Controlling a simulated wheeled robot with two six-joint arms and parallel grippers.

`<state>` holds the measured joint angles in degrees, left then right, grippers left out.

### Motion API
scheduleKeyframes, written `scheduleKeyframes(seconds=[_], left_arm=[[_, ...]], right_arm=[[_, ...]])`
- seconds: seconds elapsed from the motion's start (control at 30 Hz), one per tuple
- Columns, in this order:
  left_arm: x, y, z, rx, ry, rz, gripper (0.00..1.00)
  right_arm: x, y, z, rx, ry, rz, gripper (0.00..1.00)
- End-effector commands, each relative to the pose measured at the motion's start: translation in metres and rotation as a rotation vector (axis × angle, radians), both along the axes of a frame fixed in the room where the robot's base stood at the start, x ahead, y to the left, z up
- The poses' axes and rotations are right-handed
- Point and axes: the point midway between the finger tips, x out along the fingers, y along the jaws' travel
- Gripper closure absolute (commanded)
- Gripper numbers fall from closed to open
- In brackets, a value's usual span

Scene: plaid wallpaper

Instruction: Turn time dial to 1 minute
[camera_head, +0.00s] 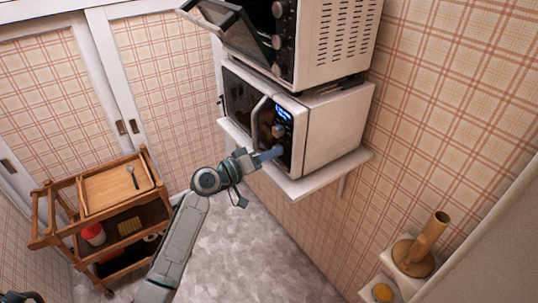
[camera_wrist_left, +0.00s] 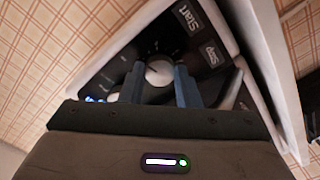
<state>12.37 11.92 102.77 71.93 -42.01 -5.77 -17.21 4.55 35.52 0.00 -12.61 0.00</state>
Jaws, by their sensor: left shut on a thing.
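The microwave (camera_head: 335,125) stands on a wall shelf with its control panel facing left. A lit blue display (camera_head: 284,114) is at the panel's top, with a round knob (camera_head: 278,131) below it. My left gripper (camera_head: 271,154) reaches the lower part of the panel. In the left wrist view its two blue fingers are shut on a round dial (camera_wrist_left: 158,72), one on each side. The dial's pale face shows between them; its exact setting is too small to read. Start (camera_wrist_left: 187,18) and Stop (camera_wrist_left: 214,54) buttons lie beside it.
An oven (camera_head: 325,45) with its door open sits above the microwave. The white shelf (camera_head: 318,180) runs under the microwave. A wooden cart (camera_head: 38,222) stands at the left. A brown holder (camera_head: 415,258) is at lower right. Open floor lies between.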

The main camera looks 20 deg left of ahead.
Motion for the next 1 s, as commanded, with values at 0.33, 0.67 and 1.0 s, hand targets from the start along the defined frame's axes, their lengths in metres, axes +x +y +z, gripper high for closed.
scheduleKeyframes(seconds=[0.33, 0.67, 1.0], left_arm=[[-0.0003, -0.0003, 0.0004, -0.179, 0.141, -0.001, 0.93], [-0.0003, -0.0004, 0.0001, -0.247, 0.194, -0.001, 0.93], [-0.0003, -0.0003, -0.0001, -0.253, 0.198, -0.001, 0.93]], right_arm=[[0.0, -0.0002, 0.0055, 0.0, 0.0, 0.0, 0.64], [0.0, -0.0003, 0.0072, 0.0, 0.0, 0.0, 0.64], [0.0001, -0.0004, 0.0072, 0.0, 0.0, 0.0, 0.64]])
